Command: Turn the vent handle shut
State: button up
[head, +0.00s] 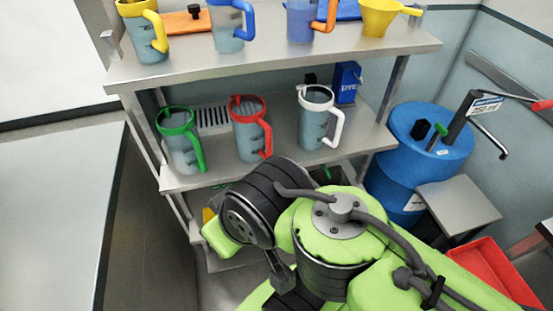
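A blue drum (428,135) stands at the right, beside the shelf rack. My green and black arm fills the lower middle of the head view, left of and in front of the drum. The gripper fingers do not show.
A pump with a red-tipped lever (541,105) and a bent spout rises from the drum. A grey stand (458,198) and a red tray (492,271) are below it. Jugs with green, red and white handles stand on the middle shelf (280,148); more jugs stand above.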

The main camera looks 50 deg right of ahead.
aim_at(441, 130)
jog(key=z, duration=2.95)
jog(key=i+u, duration=0.15)
jog(key=i, duration=0.3)
jog(key=i+l+u, duration=0.2)
jog(key=i, duration=0.2)
